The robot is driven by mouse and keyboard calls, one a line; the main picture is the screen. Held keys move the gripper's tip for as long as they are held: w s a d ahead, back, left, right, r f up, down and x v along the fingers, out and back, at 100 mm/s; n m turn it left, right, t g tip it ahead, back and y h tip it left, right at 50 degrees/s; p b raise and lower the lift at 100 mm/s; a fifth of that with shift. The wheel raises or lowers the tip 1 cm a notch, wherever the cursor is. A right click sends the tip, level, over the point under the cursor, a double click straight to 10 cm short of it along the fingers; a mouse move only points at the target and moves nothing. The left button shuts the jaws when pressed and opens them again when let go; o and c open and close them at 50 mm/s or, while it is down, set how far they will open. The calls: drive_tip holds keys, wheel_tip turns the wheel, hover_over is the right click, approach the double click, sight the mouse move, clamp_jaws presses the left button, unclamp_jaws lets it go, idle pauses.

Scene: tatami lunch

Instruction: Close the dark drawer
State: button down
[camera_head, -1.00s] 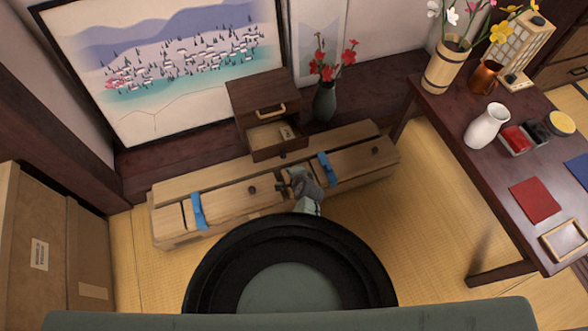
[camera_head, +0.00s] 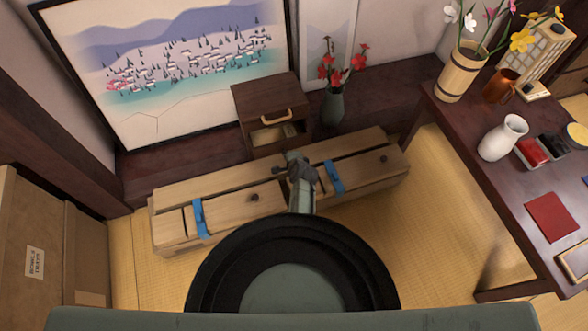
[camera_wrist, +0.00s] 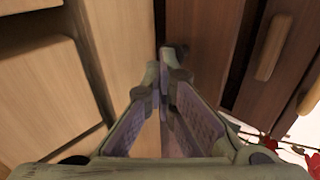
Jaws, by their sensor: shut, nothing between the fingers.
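A small dark wooden cabinet (camera_head: 265,97) stands behind the long bench. Its upper drawer, with a light handle (camera_head: 276,116), looks shut. The lower dark drawer (camera_head: 275,150) stands partly open, its pale inside showing below the handle. My gripper (camera_head: 291,157) is shut and empty, with its tips close to the lower drawer's front. In the wrist view the shut fingertips (camera_wrist: 168,62) point toward a brown front panel (camera_wrist: 200,35), and the upper handle (camera_wrist: 272,48) shows at right. I cannot tell whether the tips touch the drawer.
The long light wooden bench (camera_head: 225,205) with blue straps lies under my gripper. A dark vase with red flowers (camera_head: 333,103) stands right of the cabinet. A dark table (camera_head: 500,200) with crockery is at right, and cardboard boxes (camera_head: 35,235) are at left.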

sight(283, 141)
drive_tip(key=w+b, duration=0.1)
drive_tip(key=w, duration=0.1)
drive_tip(key=w+a, duration=0.1)
drive_tip(key=w, duration=0.1)
drive_tip(key=w+a+b, duration=0.1)
drive_tip(key=w, duration=0.2)
drive_tip(key=shift+w+a+f+b, duration=0.1)
drive_tip(key=shift+a+f+b, duration=0.1)
drive_tip(key=shift+b, duration=0.15)
drive_tip(key=shift+w+r, duration=0.15)
drive_tip(key=shift+r, duration=0.05)
